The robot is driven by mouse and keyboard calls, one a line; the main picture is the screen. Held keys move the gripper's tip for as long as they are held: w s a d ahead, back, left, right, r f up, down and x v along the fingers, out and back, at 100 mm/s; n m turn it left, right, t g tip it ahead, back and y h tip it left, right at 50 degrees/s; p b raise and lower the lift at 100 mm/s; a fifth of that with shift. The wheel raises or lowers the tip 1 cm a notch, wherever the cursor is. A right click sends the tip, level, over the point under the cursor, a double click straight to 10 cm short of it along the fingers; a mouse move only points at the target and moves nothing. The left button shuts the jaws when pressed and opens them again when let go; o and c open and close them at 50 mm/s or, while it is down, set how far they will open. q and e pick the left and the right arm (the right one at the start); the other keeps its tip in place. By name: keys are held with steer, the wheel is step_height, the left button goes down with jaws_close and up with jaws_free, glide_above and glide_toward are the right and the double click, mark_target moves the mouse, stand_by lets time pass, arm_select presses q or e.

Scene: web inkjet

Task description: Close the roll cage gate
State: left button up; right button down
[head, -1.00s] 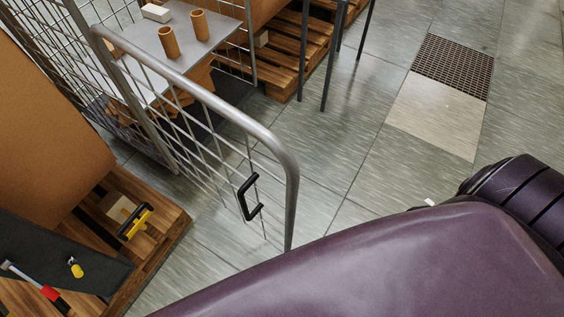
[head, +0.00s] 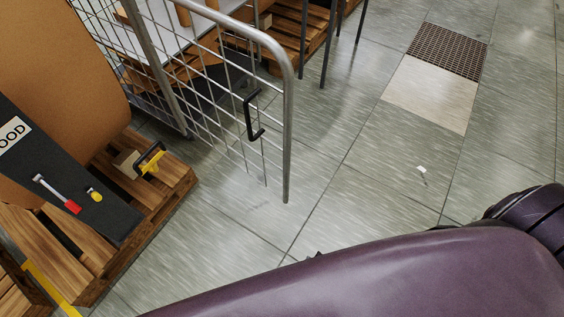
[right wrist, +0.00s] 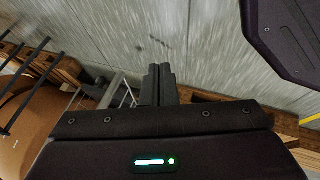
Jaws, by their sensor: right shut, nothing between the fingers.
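The roll cage gate (head: 225,95) is a silver tube frame with wire mesh in the head view. It stands swung out from the roll cage (head: 105,25), its free end towards the picture's middle. A black handle (head: 251,115) sits near its free edge. No gripper shows at the gate in the head view. In the right wrist view my right gripper (right wrist: 158,72) is shut and empty, over the floor. Silver tubes, perhaps the gate, show left of its fingers. My left gripper is not in view.
A wooden pallet (head: 178,180) with a brown drum-like load and a dark tool board (head: 75,170) stands at the left. More pallets (head: 300,38) stand behind the gate.

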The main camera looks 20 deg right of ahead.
steer(key=w+a+r+n+t+b, duration=0.1)
steer(key=w+a+r+n+t, duration=0.25)
steer(key=w+r, duration=0.45)
steer(key=n+t+h+b, duration=0.3)
steer(key=n+t+h, duration=0.1)
steer(key=t, duration=0.3)
glide_toward(277, 139)
steer(key=s+a, duration=0.4)
steer(key=s, duration=0.2)
steer(key=shift+m, duration=0.25)
steer(key=x, duration=0.4)
steer(key=d+x, duration=0.1)
steer(key=x, duration=0.3)
steer(key=d+p+x, duration=0.1)
steer(key=x, duration=0.3)
steer(key=shift+d+r, duration=0.15)
steer(key=shift+d, duration=0.15)
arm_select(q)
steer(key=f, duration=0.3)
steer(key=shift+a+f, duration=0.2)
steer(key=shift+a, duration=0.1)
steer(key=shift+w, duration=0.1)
